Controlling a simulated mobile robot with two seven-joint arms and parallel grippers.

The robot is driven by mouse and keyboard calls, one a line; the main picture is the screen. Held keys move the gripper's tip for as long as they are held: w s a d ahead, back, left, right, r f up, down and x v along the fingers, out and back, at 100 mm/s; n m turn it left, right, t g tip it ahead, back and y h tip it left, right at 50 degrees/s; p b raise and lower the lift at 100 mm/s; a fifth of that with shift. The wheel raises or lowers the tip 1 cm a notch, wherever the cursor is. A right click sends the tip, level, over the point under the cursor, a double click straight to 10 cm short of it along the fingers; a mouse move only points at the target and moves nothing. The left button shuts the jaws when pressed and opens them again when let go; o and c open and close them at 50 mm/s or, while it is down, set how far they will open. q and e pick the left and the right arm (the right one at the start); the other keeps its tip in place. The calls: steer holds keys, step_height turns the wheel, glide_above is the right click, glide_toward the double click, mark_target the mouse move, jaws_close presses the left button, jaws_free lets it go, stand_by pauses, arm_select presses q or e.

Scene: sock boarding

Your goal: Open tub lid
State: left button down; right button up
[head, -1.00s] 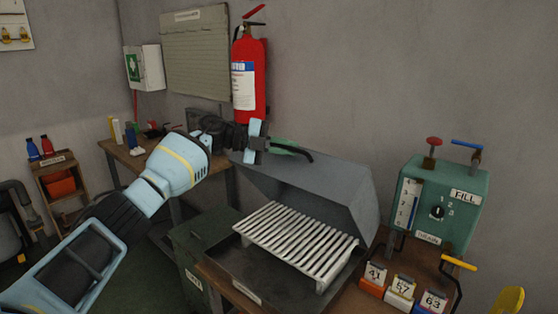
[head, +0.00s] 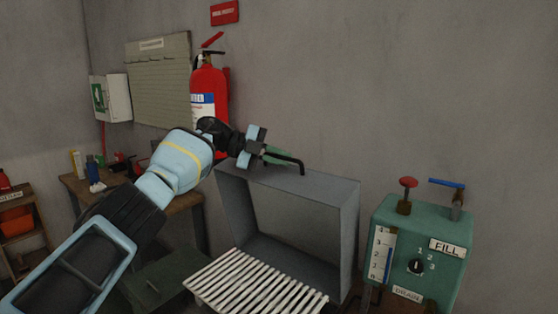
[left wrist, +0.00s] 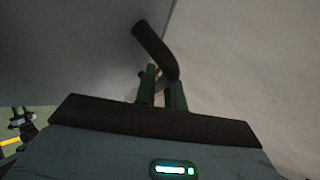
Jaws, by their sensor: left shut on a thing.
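The grey tub lid (head: 285,215) stands raised and nearly upright behind the slatted white rack (head: 255,285), its hollow inner side facing me. A black bent handle (head: 301,167) is at its top edge. My left gripper (head: 277,156) is at the top of the lid with its green fingers shut on the handle. In the left wrist view, the fingers (left wrist: 163,88) close around the dark handle (left wrist: 155,50), beside the grey lid face (left wrist: 75,40). The tub's body is mostly below the frame. My right gripper is not in view.
A green control box (head: 415,250) with a red knob and blue lever stands right of the lid. A red fire extinguisher (head: 209,95) hangs on the wall behind my left arm. A wooden bench (head: 180,203) is at the left.

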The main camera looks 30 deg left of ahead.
mark_target(254, 173)
arm_select(q)
steer(key=shift+w+f, duration=0.1)
steer(key=shift+w, duration=0.4)
steer(key=c, duration=1.5)
jaws_free()
steer(key=shift+s, duration=0.1)
steer(key=v, duration=0.6)
steer(key=shift+s+a, duration=0.1)
steer(key=shift+a, duration=0.1)
steer(key=shift+s+a+r, duration=0.4)
steer(key=shift+a+r, duration=0.05)
steer(key=shift+c, duration=0.3)
